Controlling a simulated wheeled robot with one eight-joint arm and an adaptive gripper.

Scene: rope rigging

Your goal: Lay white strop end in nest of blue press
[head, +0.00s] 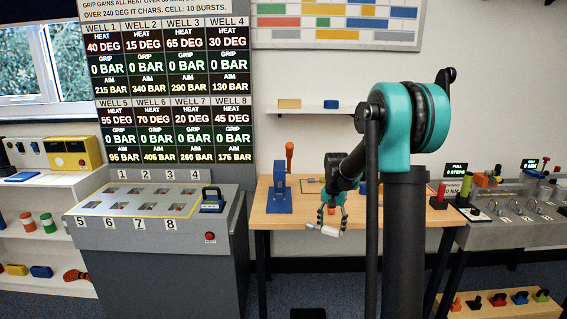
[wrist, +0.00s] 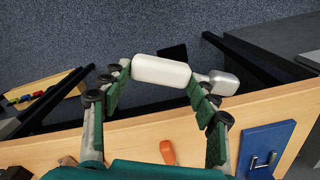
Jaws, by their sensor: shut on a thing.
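My gripper (head: 331,219) hangs at the front edge of the wooden table, right of the blue press (head: 279,201) and lower than its top. The gripper is shut on the white strop end (head: 325,231), a short white cylinder. In the wrist view the strop end (wrist: 161,70) lies crosswise between the green fingertips (wrist: 158,84), with a grey metal piece at its right end. The press has an orange handle sticking up. A blue plate with a metal bracket (wrist: 265,148), likely the press, shows at the lower right. Its nest is not clear.
The wooden table (head: 262,216) has a bare front strip. An orange object (wrist: 167,152) lies near its edge in the wrist view. A grey console (head: 160,240) with several wells stands left, a grey bench (head: 510,237) right. Open floor lies in front.

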